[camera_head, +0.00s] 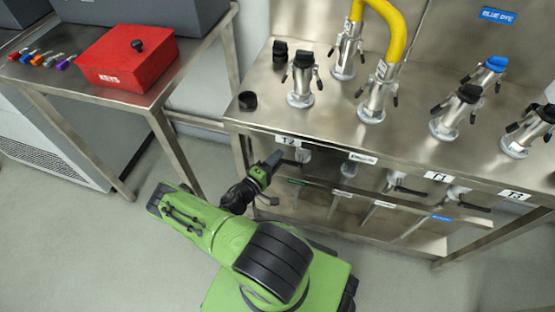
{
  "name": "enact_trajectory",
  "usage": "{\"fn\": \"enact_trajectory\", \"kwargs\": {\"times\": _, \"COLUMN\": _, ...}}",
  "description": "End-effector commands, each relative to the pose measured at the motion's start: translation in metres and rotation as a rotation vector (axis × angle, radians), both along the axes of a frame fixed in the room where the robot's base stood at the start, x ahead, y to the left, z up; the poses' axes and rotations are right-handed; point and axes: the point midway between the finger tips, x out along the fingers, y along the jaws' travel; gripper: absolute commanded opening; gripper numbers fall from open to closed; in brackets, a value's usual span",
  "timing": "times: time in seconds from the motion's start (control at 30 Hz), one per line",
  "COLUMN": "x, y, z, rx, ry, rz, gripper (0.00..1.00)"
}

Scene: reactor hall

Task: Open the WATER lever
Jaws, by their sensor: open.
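Black-handled levers sit under the front edge of the steel bench (330,135). One dark lever handle (290,163) is below the T2 label (286,140), and another lever (408,190) is below the T1 label (438,176). A further lever (472,207) is to its right. My gripper (275,160) is open, close to the lever under T2. I cannot tell whether they touch.
Metal fittings (301,80) and a yellow hose (393,25) stand on the bench; a BLUE DYE sign (497,15) is behind. On the left, a steel table (100,95) carries a red KEYS box (128,58) and coloured keys (45,60). The floor (60,230) at lower left is clear.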

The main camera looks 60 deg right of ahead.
Motion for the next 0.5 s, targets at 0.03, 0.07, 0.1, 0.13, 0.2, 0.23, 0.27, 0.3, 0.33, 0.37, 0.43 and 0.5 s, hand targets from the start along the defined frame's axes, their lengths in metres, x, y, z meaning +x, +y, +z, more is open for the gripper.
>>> {"fn": "enact_trajectory", "kwargs": {"times": 0.03, "x": -0.0018, "y": -0.0046, "z": -0.0007, "rx": 0.0, "ry": -0.001, "rz": -0.002, "gripper": 0.45}}
{"fn": "enact_trajectory", "kwargs": {"times": 0.07, "x": -0.0021, "y": -0.0063, "z": -0.0006, "rx": 0.0, "ry": 0.0, "rz": -0.002, "gripper": 0.45}}
{"fn": "enact_trajectory", "kwargs": {"times": 0.1, "x": -0.0024, "y": -0.0079, "z": -0.0005, "rx": 0.001, "ry": 0.0, "rz": -0.001, "gripper": 0.45}}
{"fn": "enact_trajectory", "kwargs": {"times": 0.13, "x": -0.0024, "y": -0.0085, "z": -0.0004, "rx": 0.001, "ry": 0.0, "rz": -0.001, "gripper": 0.45}}
{"fn": "enact_trajectory", "kwargs": {"times": 0.2, "x": -0.0025, "y": -0.009, "z": -0.0002, "rx": 0.001, "ry": 0.001, "rz": 0.0, "gripper": 0.45}}
{"fn": "enact_trajectory", "kwargs": {"times": 0.23, "x": -0.0023, "y": -0.0089, "z": -0.0001, "rx": 0.001, "ry": 0.001, "rz": 0.0, "gripper": 0.45}}
{"fn": "enact_trajectory", "kwargs": {"times": 0.27, "x": -0.0023, "y": -0.0088, "z": -0.0001, "rx": 0.001, "ry": 0.001, "rz": 0.0, "gripper": 0.45}}
{"fn": "enact_trajectory", "kwargs": {"times": 0.3, "x": -0.0023, "y": -0.0087, "z": -0.0001, "rx": 0.001, "ry": 0.001, "rz": 0.0, "gripper": 0.45}}
{"fn": "enact_trajectory", "kwargs": {"times": 0.33, "x": -0.0023, "y": -0.0086, "z": 0.0, "rx": 0.001, "ry": 0.001, "rz": 0.0, "gripper": 0.45}}
{"fn": "enact_trajectory", "kwargs": {"times": 0.37, "x": -0.0023, "y": -0.0086, "z": 0.0, "rx": 0.001, "ry": 0.001, "rz": 0.0, "gripper": 0.4}}
{"fn": "enact_trajectory", "kwargs": {"times": 0.43, "x": -0.0022, "y": -0.0085, "z": 0.0, "rx": 0.001, "ry": 0.001, "rz": 0.0, "gripper": 0.29}}
{"fn": "enact_trajectory", "kwargs": {"times": 0.5, "x": -0.0022, "y": -0.0084, "z": 0.0, "rx": 0.0, "ry": 0.001, "rz": 0.0, "gripper": 0.19}}
